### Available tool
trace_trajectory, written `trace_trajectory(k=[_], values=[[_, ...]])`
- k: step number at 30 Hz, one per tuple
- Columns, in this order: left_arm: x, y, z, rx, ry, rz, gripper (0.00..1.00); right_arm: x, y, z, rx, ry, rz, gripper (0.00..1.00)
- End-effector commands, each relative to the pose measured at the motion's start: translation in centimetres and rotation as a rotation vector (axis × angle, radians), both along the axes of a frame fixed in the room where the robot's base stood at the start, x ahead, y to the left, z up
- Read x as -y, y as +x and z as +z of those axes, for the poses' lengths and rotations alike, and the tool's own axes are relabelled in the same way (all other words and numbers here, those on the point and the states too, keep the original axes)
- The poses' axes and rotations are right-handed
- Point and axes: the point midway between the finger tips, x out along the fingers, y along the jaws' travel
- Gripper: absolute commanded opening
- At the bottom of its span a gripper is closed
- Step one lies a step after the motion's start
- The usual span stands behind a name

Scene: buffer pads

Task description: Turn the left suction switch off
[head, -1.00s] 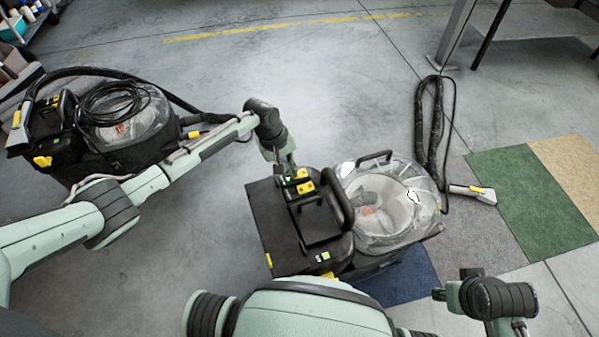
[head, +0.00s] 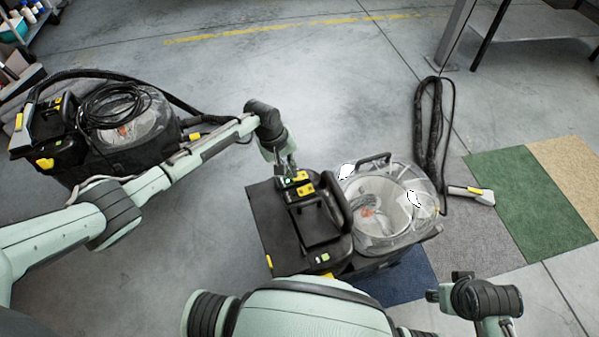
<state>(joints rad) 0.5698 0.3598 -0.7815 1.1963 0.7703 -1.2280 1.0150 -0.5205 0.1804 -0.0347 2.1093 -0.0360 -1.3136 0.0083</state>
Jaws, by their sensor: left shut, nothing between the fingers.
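The black extraction machine with a clear round tank (head: 384,205) stands in front of me. Two yellow switches sit side by side on the back edge of its black top: one farther back (head: 299,177) and one nearer (head: 304,190). A small green light shows beside the farther one. My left gripper (head: 289,172) is shut and empty, pointing down at the farther switch. Its tips are at or just above it; I cannot tell whether they touch. The switch positions are too small to read. My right gripper (head: 496,326) is at the bottom right, partly cut off.
A second similar machine (head: 95,130) with a coiled black hose stands at the left, behind my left arm. A black hose (head: 430,130) and a floor nozzle (head: 472,194) lie at the right. Carpet tiles (head: 530,195) cover the floor there. Open concrete lies behind the machine.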

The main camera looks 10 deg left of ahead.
Motion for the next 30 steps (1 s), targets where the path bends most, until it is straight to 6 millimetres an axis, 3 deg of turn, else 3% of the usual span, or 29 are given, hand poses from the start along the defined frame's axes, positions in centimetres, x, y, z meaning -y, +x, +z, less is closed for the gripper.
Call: trace_trajectory(k=[30], values=[[-0.1,0.0,3.0,-0.001,0.002,0.0,0.0,0.2,-1.3,-7.8,-0.049,0.016,0.016,0.4]])
